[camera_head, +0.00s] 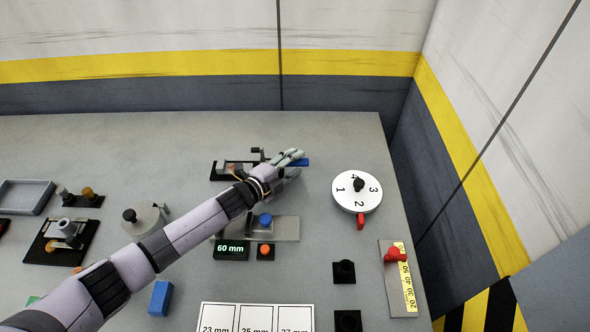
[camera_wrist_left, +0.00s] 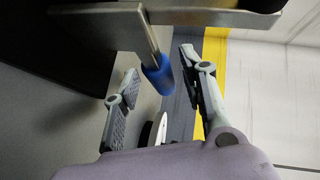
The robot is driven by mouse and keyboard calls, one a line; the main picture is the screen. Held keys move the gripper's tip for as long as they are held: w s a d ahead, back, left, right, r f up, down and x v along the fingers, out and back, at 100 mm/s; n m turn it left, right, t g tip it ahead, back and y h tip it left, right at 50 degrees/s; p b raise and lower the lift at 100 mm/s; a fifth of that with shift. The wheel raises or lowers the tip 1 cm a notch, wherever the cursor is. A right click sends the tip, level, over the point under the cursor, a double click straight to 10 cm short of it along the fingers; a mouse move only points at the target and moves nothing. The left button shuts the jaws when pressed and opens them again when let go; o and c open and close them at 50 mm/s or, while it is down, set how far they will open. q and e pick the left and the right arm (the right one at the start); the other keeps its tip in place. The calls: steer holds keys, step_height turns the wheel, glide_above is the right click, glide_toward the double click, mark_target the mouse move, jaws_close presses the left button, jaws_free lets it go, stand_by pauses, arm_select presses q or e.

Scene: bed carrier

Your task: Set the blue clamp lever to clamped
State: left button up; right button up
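The blue clamp lever (camera_head: 301,162) is at the back middle of the table in the head view, its blue grip sticking out to the right beside my left fingers. My left gripper (camera_head: 291,159) is over the lever and partly hides it. In the left wrist view, the blue grip (camera_wrist_left: 158,75) is at the end of a metal rod, between the two spread fingers of my left gripper (camera_wrist_left: 159,65). The fingers are open, and a gap shows on each side of the grip. The clamp's dark base (camera_head: 222,172) is partly hidden by my arm. My right gripper is out of view.
A white numbered dial (camera_head: 343,202) with a red pointer stands right of the clamp. Nearer are a 60 mm display (camera_head: 230,249), a blue knob (camera_head: 265,219) and a yellow scale with a red knob (camera_head: 392,254). Table between clamp and back wall is clear.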

arm_select(q)
steer(key=shift+w+d+f, duration=0.1)
steer(key=shift+w+d, duration=0.2)
jaws_close()
stand_by(0.5)
